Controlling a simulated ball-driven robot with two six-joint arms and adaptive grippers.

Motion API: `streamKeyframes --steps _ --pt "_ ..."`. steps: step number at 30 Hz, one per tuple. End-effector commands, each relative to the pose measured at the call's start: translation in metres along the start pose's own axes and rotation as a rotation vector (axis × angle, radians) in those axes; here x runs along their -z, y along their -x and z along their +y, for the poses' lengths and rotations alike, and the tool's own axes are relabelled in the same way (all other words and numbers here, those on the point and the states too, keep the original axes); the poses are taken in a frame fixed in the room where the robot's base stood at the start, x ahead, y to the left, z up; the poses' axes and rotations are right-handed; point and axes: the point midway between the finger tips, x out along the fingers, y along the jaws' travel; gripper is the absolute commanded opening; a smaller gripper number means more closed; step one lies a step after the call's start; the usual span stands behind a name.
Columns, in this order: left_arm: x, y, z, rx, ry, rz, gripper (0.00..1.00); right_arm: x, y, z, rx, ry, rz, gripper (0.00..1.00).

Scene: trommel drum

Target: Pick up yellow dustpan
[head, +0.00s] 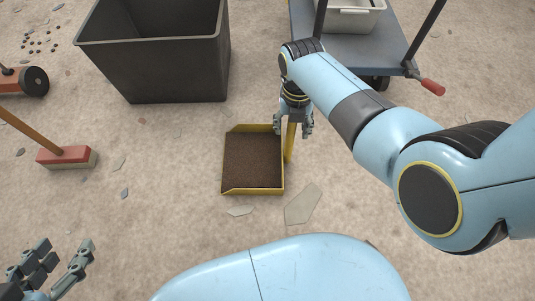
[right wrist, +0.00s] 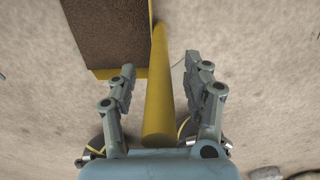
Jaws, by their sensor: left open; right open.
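The yellow dustpan (head: 253,190) lies on the sandy ground near the middle of the head view, with brown soil covering its floor. Its yellow handle (head: 291,142) runs up along its right side. My right gripper (head: 294,128) is open at the handle. In the right wrist view the handle (right wrist: 158,100) passes between the two open fingers (right wrist: 160,90), with a gap on each side. Part of the pan (right wrist: 108,74) shows at the upper left there. My left gripper (head: 62,268) is open and empty at the lower left, well away from the dustpan.
A dark open bin (head: 165,75) stands behind the dustpan. A cart (head: 375,50) with a light tray (head: 352,18) is at the upper right. A red broom head (head: 67,156) stands at the left. Flat stones (head: 303,204) lie in front of the dustpan.

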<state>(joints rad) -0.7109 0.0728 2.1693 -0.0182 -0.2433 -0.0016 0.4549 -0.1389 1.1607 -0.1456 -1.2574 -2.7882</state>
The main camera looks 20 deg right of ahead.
Motion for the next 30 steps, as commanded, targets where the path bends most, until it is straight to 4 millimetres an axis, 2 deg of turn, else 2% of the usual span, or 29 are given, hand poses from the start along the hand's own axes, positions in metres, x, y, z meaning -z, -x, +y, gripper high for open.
streamKeyframes --steps 5,6,17,30 --pt "0.0007 0.0003 0.0 0.0 0.0 0.002 0.46 -0.0006 0.0009 0.0004 -0.001 0.0 -0.001 0.5" --pt "0.0007 0.0002 0.0 0.0 0.0 0.002 0.46 -0.0006 0.0009 0.0004 -0.001 0.0 -0.001 0.47" --pt "0.0005 0.0001 0.0 0.0 0.0 0.001 0.46 -0.0004 0.0007 0.0003 0.0 0.0 -0.001 0.0" --pt "0.0004 0.0001 0.0 0.0 0.0 0.0 0.46 -0.0008 0.0009 0.0005 -0.001 0.0 -0.002 0.0"
